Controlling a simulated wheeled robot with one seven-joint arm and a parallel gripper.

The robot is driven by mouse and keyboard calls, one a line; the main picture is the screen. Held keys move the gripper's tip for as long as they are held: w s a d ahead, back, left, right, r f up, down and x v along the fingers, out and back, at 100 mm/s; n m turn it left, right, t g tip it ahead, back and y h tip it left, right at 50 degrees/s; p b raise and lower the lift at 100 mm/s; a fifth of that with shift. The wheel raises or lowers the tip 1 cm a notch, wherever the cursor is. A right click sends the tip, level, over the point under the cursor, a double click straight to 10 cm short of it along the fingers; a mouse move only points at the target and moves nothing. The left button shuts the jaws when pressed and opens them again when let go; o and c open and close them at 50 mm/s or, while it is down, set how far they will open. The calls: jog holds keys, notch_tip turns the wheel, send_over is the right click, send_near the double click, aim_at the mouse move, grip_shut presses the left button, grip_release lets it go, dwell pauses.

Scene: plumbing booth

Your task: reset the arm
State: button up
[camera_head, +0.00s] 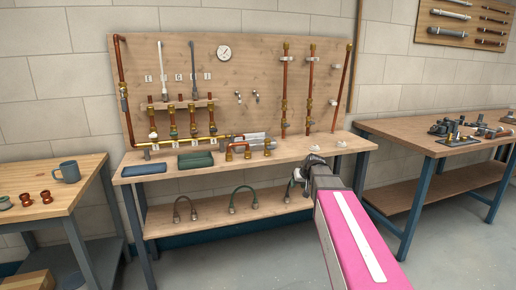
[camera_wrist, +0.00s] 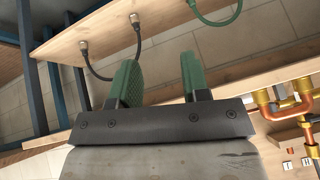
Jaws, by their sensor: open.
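My gripper (camera_wrist: 158,80) shows in the wrist view with two green fingers apart and nothing between them. In the head view my gripper (camera_head: 300,176) is at the end of my pink and white arm, in front of the right part of the middle workbench's front edge. The fingers are small there and hard to make out. The wrist view looks tilted at the lower shelf and a hose (camera_wrist: 105,72) behind the fingers. I cannot see the gripper touching anything.
A right table (camera_head: 400,132) holds fittings. Floor is free at front right.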

jog(key=s+f+g+h, duration=0.1)
jog(key=s+f+g, duration=0.2)
jog(key=s+f, duration=0.5)
jog(key=s+f+m+g+h, duration=0.1)
jog(key=s+f+g+h, duration=0.1)
jog(key=s+f, duration=0.7)
jog(key=s+g, duration=0.1)
jog(key=s, duration=0.7)
jog(key=shift+s+f+m, duration=0.25)
jog(key=shift+s+m, duration=0.05)
dwell(0.8)
